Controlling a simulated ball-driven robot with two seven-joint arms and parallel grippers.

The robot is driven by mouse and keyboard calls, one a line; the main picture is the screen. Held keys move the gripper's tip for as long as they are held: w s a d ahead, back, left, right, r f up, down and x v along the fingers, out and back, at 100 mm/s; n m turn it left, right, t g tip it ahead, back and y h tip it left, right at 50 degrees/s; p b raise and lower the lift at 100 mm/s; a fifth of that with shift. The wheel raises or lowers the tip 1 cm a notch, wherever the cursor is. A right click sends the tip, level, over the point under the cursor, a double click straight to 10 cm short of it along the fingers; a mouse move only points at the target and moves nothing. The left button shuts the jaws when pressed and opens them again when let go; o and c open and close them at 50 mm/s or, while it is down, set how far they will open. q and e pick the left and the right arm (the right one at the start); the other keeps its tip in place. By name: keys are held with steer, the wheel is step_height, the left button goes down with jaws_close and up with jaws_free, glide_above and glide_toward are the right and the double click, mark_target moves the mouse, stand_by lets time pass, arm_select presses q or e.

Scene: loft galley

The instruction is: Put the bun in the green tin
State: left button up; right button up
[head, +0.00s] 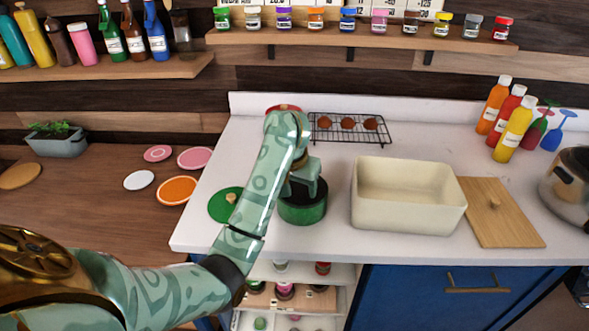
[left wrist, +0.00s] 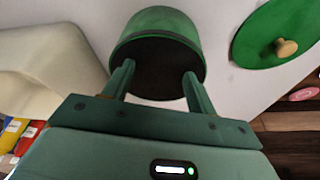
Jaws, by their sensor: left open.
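The green tin (head: 302,213) stands open on the white counter, and its round green lid (head: 226,204) with a wooden knob lies to its left. Brown buns (head: 347,123) sit on a black wire rack (head: 335,141) at the back of the counter. My left gripper (head: 305,186) is over the mouth of the tin. In the left wrist view my left gripper (left wrist: 160,70) has its fingers apart with nothing between them, and the dark opening of the tin (left wrist: 160,28) lies just beyond the tips. The tin's inside is too dark to tell what it holds. My right gripper is out of view.
A cream bin (head: 408,215) stands right of the tin, with a wooden board (head: 498,212) beside it. Bottles (head: 513,134) and a metal pot (head: 568,184) stand at the right. A red item (head: 284,107) is partly hidden behind my arm. A shelf of jars (head: 350,37) hangs above.

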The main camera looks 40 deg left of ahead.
arm_select(q)
steer(key=p+v, duration=0.2)
steer(key=v, duration=0.3)
steer(key=shift+r, duration=0.1)
stand_by(0.9)
